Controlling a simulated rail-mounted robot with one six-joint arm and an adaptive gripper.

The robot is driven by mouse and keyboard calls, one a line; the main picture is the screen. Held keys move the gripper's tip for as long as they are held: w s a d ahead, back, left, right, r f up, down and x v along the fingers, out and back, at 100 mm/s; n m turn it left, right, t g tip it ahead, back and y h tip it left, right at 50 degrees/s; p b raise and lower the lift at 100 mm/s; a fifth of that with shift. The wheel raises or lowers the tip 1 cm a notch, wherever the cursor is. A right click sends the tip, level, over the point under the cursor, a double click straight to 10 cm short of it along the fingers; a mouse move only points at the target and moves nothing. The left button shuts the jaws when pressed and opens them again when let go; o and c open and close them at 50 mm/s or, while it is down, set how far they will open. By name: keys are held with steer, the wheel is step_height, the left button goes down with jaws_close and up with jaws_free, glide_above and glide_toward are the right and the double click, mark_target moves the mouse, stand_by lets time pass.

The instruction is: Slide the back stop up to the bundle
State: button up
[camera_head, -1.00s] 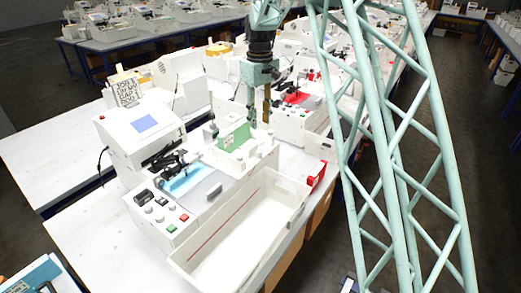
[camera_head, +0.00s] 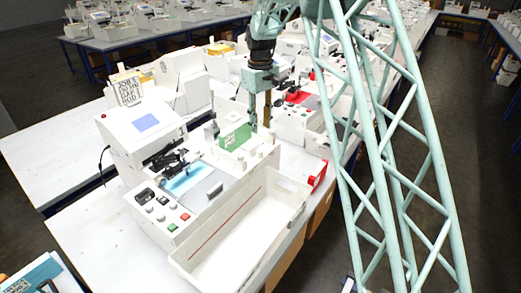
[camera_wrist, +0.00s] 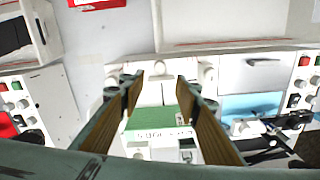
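A green bundle (camera_head: 235,137) with pale lettering sits in a white holder (camera_head: 262,152) on the near machine. In the wrist view the green bundle (camera_wrist: 165,122) shows between my fingers, with white parts around it. I cannot tell for certain which white part is the back stop. My gripper (camera_head: 260,124) points down at the right rear of the bundle in the head view. In the wrist view my gripper (camera_wrist: 160,82) is open, its two brown-padded fingers well apart with nothing clearly held. Contact with the holder cannot be judged.
The plotter (camera_head: 145,130) stands left, with a blue sheet (camera_head: 187,180) and several buttons. A long white tray (camera_head: 245,225) lies in front, and a red box (camera_head: 318,177) is to the right. Another machine with a red sheet (camera_head: 298,97) stands behind.

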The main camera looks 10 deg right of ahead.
mark_target(260, 150)
step_height(260, 150, down, 13)
steer(key=shift+r, duration=0.15)
stand_by(0.5)
jaws_close()
stand_by(0.4)
